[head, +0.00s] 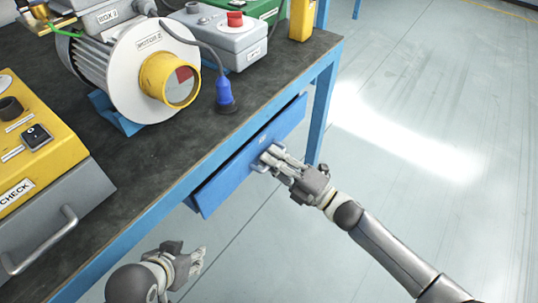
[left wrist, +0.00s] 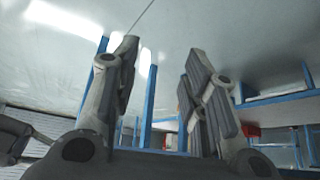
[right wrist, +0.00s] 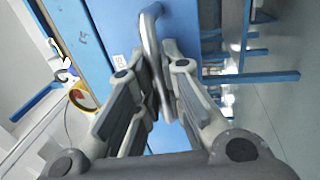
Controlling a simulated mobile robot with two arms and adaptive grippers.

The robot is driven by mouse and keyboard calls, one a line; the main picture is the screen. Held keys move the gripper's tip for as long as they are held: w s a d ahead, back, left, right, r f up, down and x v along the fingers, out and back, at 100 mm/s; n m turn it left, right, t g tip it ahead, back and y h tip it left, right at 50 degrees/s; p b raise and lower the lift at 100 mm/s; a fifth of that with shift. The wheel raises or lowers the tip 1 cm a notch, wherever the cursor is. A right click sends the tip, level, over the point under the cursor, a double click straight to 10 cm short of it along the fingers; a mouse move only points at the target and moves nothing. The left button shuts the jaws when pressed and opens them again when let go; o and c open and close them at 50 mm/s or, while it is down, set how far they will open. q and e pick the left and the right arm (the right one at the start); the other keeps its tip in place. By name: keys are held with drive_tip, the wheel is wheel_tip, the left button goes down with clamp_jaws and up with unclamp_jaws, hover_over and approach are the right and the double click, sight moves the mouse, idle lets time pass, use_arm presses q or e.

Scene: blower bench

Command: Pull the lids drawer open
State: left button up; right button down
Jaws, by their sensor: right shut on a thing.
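The blue lids drawer (head: 222,187) sits under the bench top, with a dark gap between its front and the bench edge. It also shows in the right wrist view (right wrist: 112,22), with part of its label visible. My right gripper (head: 277,160) is shut on the drawer's grey metal handle (right wrist: 150,38), which passes between its fingers in the right wrist view. The fingers partly hide the handle in the head view. My left gripper (head: 198,260) is open and empty, low in front of the bench and left of the drawer; its fingers stand apart in the left wrist view (left wrist: 158,65).
The dark bench top (head: 140,175) carries a motor (head: 135,75) with a yellow ring, a yellow check box (head: 40,150), a grey box with a red button (head: 225,38) and a blue plug (head: 226,97). A blue bench leg (head: 320,110) stands beside the drawer. Floor at right is clear.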

use_arm(q)
drive_tip(key=s+g+p, duration=0.1)
drive_tip(key=s+a+g+p, duration=0.1)
drive_tip(key=s, duration=0.1)
drive_tip(key=s+g+p, duration=0.1)
drive_tip(key=s, duration=0.1)
drive_tip(key=shift+a+f+y, duration=0.1)
drive_tip(key=shift+a+y, duration=0.15)
drive_tip(key=shift+y, duration=0.05)
use_arm(e)
drive_tip(key=r+v, duration=0.3)
drive_tip(key=v, duration=1.3)
drive_tip(key=shift+s+d, duration=0.25)
drive_tip(key=shift+d, duration=0.1)
drive_tip(key=c, duration=1.5)
unclamp_jaws()
drive_tip(key=shift+c, duration=0.2)
use_arm(q)
drive_tip(key=shift+w+d+r, duration=0.1)
drive_tip(key=shift+r, duration=0.1)
use_arm(e)
drive_tip(key=v, duration=1.2)
